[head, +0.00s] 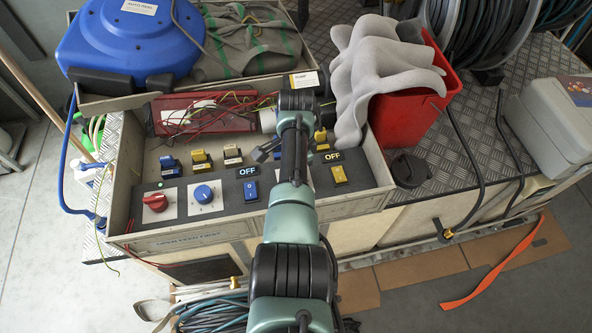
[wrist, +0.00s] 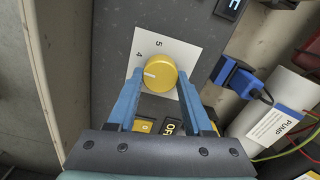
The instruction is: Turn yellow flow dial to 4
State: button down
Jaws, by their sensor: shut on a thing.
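The yellow flow dial (wrist: 160,72) is a round knob on a white plate (wrist: 172,48) in the wrist view. The plate shows the numbers 4 and 5; others are hidden. The dial's white pointer line points left, a little below the 4 as seen there. My gripper (wrist: 161,77) has its blue fingers on the left and right sides of the dial, shut on it. In the head view my arm covers the dial and the fingers.
A red dial (head: 154,201), a blue dial (head: 203,193), a blue switch (head: 250,190) and a yellow switch (head: 338,174) share the panel. Blue and yellow connectors and thin wires lie behind. A red bin (head: 410,112) with grey cloth stands to the right.

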jog(key=shift+r+m, duration=0.1)
jog(key=shift+m, duration=1.4)
jog(key=shift+c, duration=1.5)
grip_release()
notch_tip(320, 180, up, 13)
jog(key=p, duration=0.1)
jog(key=shift+p, duration=0.35)
